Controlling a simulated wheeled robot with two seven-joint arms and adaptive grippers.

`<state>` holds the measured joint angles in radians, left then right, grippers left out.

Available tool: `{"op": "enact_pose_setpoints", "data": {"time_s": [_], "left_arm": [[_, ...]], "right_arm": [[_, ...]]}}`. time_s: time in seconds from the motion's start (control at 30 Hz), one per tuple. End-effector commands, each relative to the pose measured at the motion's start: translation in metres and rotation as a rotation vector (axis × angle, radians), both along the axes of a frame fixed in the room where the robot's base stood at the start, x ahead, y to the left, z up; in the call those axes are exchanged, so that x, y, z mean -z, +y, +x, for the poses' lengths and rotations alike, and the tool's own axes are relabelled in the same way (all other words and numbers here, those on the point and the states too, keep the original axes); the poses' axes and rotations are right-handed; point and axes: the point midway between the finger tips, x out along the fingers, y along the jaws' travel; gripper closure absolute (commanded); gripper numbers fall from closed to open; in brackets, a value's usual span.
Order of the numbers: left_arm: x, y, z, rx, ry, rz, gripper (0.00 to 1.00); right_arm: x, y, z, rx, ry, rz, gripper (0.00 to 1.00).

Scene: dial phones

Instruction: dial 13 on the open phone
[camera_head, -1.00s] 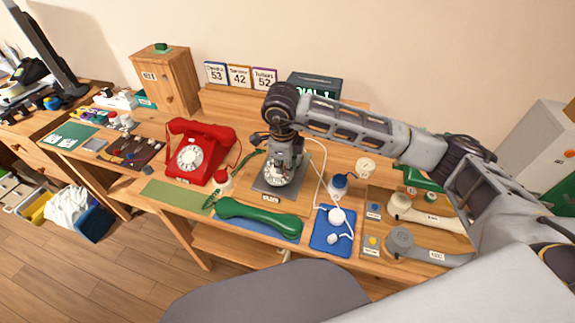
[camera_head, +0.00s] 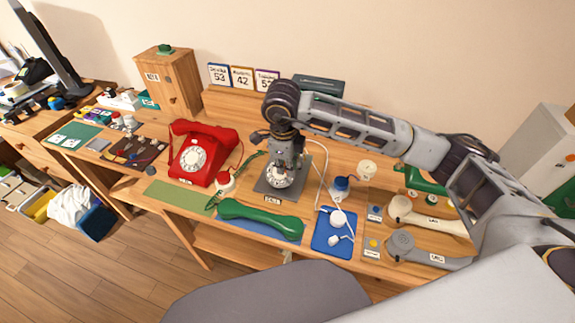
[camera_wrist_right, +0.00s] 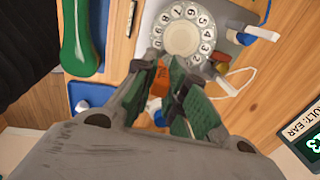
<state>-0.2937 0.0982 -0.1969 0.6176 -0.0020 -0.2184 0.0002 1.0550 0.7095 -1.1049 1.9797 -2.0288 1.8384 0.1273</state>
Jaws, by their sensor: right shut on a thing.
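The open phone (camera_head: 263,190) is a dark grey plate with a white dial (camera_head: 279,180), on the desk's middle. The dial, with a ring of black digits, also shows at the top of the right wrist view (camera_wrist_right: 184,32). My right gripper (camera_head: 279,168) points down onto the dial. In the right wrist view its green-padded fingers (camera_wrist_right: 166,62) are close together at the dial's edge, and the exact contact is hard to see. The arm hides part of the dial in the head view. My left gripper is not in view.
A red dial phone (camera_head: 200,155) stands left of the open phone. A green handset (camera_head: 260,219) lies in front. White parts on a blue mat (camera_head: 325,245) and cream (camera_head: 425,216) and grey (camera_head: 425,252) handsets lie right. Number cards (camera_head: 242,77) and a dark display box (camera_head: 318,85) stand behind.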

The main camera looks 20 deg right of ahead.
Motion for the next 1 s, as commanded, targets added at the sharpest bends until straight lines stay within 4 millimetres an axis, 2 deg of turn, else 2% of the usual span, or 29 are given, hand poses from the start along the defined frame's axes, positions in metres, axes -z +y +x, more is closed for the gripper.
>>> {"op": "enact_pose_setpoints", "data": {"time_s": [0.7, 1.0], "left_arm": [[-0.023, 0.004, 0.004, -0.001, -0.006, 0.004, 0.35], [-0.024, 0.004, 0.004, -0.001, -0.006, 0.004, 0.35]], "right_arm": [[-0.050, 0.012, -0.017, -0.001, -0.002, 0.000, 0.97], [-0.054, 0.013, -0.020, 0.000, -0.001, -0.001, 0.97]]}}
